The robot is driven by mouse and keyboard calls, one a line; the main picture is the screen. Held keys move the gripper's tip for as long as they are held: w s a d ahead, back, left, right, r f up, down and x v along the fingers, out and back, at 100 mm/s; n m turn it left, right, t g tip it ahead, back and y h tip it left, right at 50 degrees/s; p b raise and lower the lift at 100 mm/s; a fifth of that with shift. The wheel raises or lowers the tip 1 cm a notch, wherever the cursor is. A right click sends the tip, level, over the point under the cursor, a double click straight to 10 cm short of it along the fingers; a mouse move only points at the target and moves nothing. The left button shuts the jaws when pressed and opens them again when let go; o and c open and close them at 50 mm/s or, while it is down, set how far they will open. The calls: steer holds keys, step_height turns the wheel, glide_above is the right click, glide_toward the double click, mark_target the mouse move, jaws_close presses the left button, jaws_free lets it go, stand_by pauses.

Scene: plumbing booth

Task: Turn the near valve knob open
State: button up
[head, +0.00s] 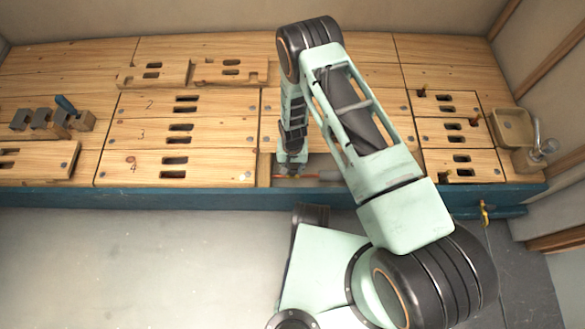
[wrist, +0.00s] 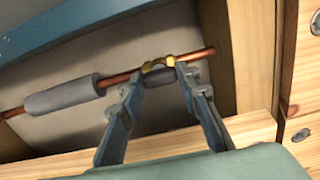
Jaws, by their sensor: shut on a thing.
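A copper pipe (wrist: 110,84) runs through an open bay in the bench; a short stretch of it shows in the head view (head: 305,176). A brass fitting (wrist: 158,63) with a dark grey part just below it sits on this pipe; I take it to be the valve knob. My gripper (wrist: 158,78) reaches down into the bay, its two fingers on either side of the fitting and the grey part, closed on them. In the head view my gripper (head: 290,168) is small, and the fitting cannot be made out there.
A grey sleeve (wrist: 62,94) wraps the pipe left of my fingers. Wooden bay edges (wrist: 245,50) stand close at the right. Wooden panels (head: 180,130) flank the bay. A yellow handle (head: 485,212) hangs at the bench's front right. The floor (head: 140,270) in front is clear.

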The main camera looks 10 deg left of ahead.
mark_target(293, 170)
steer(key=shift+n, duration=0.4)
steer(key=o, duration=1.2)
steer(key=shift+c, duration=0.2)
steer(key=shift+r, duration=0.15)
step_height(293, 170, up, 12)
